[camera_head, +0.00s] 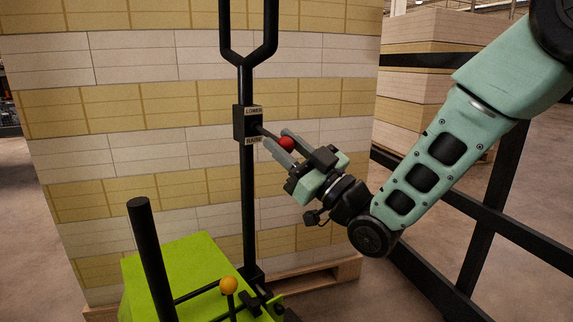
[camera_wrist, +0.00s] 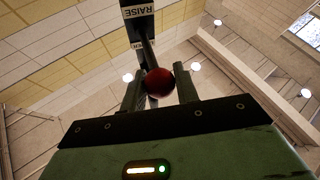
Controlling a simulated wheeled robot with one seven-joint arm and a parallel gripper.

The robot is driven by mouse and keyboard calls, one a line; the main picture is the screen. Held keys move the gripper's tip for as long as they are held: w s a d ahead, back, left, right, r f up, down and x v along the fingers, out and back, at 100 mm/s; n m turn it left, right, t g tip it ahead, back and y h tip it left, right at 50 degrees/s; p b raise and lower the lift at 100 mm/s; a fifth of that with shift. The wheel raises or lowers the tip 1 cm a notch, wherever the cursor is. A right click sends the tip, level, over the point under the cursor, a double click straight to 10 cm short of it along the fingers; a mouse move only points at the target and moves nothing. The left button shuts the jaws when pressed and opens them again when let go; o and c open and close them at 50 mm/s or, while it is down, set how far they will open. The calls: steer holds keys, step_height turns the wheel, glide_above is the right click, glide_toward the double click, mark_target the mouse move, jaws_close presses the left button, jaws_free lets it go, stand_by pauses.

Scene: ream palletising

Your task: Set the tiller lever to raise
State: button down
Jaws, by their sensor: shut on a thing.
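The tiller (camera_head: 246,190) is a black upright post with a forked handle on top, in the middle of the head view. A black box on it (camera_head: 241,122) carries the labels LOWER above and RAISE below. The lever (camera_head: 264,131) sticks out of the box to the right and slants downward, ending in a red ball knob (camera_head: 286,142). My gripper (camera_head: 284,145) is shut on the red knob, with one finger on each side of it. In the wrist view the red knob (camera_wrist: 159,82) sits between the fingers, and the RAISE label (camera_wrist: 141,12) shows above it.
A tall stack of white and yellow reams (camera_head: 130,110) on a wooden pallet (camera_head: 340,275) stands behind the tiller. A green truck body (camera_head: 185,270) with a yellow knob (camera_head: 228,285) is below. Black rails (camera_head: 480,230) stand at the right, behind my arm.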

steer(key=shift+w+a+f+b, duration=0.1)
steer(key=shift+f+b, duration=0.55)
steer(key=shift+w+a+f+b, duration=0.1)
steer(key=shift+f+b, duration=0.55)
steer(key=c, duration=1.1)
jaws_free()
